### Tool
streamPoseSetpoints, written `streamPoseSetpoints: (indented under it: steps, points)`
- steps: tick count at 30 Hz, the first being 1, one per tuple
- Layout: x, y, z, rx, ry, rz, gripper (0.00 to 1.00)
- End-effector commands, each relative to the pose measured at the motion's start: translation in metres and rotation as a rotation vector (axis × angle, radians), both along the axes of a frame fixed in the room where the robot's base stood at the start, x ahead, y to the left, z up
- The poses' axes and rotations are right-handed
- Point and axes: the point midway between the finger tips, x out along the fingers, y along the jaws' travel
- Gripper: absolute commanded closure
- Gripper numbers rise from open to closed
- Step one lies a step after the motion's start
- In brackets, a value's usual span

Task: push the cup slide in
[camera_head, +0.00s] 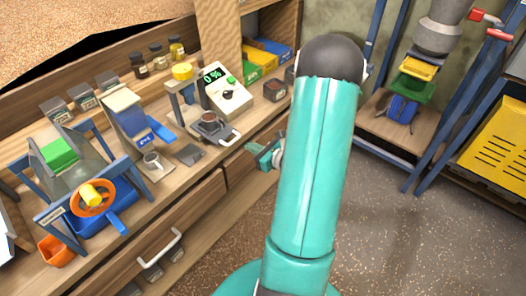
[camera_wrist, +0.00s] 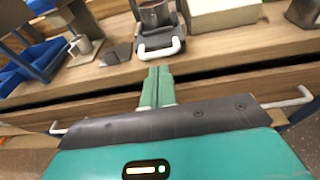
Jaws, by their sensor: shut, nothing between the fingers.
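The cup slide (camera_head: 222,136) is a dark tray with a white loop handle, sticking out from a small grey stand on the bench. A cup with brown contents (camera_head: 208,118) sits on it. In the wrist view the slide (camera_wrist: 158,48) is straight ahead of my fingers, its white handle facing me. My gripper (camera_head: 256,151) is shut and empty, in front of the bench's front edge. In the wrist view my gripper (camera_wrist: 158,72) points at the slide, with a gap between the fingertips and the handle.
A white control box (camera_head: 226,90) reading 0% stands right of the slide. A dark wedge block (camera_head: 190,154) and a metal cup (camera_head: 153,161) are to its left. White drawer handles (camera_wrist: 290,98) stick out below the bench edge.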

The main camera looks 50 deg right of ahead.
Motion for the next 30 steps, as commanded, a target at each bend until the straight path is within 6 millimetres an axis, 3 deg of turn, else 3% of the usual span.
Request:
streamPoseSetpoints:
  steps: [3,9,23,26,30]
  points:
    - [0.023,0.003,-0.005,0.001,-0.001,0.004,1.00]
    - [0.047,0.005,-0.010,0.000,0.000,0.004,1.00]
    - [0.054,0.005,-0.010,0.000,-0.001,0.003,1.00]
    - [0.068,0.005,-0.011,-0.002,-0.001,0.007,1.00]
    - [0.104,0.007,-0.011,-0.001,-0.002,0.007,1.00]
